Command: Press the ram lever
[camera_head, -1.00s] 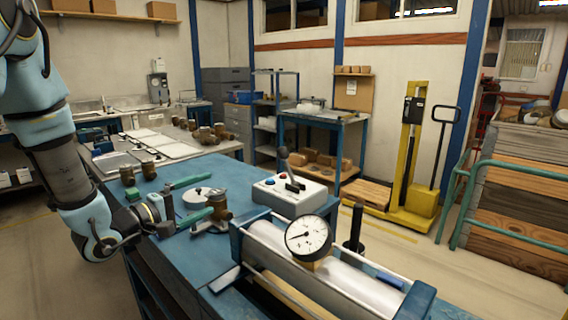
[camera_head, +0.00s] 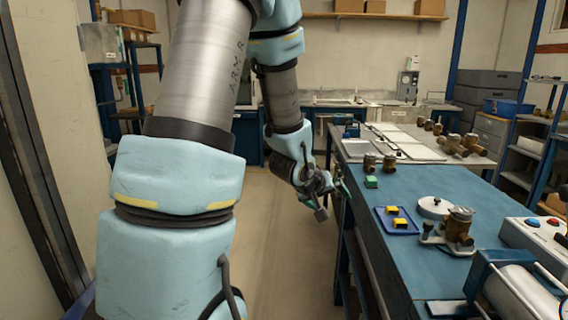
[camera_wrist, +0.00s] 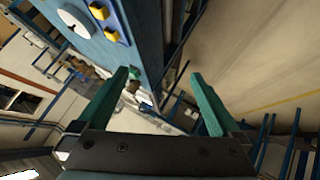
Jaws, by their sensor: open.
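In the head view my gripper (camera_head: 336,193) hangs beside the left edge of the blue bench (camera_head: 415,265), over the floor side. In the wrist view its two green fingers (camera_wrist: 160,80) are spread with nothing between them. The pale control box (camera_head: 535,240), with red and blue buttons, is cut off at the right edge of the head view. My gripper is well left of all these.
On the bench are a blue tray (camera_head: 386,226) with yellow blocks, a white disc (camera_head: 434,207), a brass fitting (camera_head: 459,226) and a green block (camera_head: 371,182). Brass parts stand at the back. The floor (camera_head: 278,260) left of the bench is clear.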

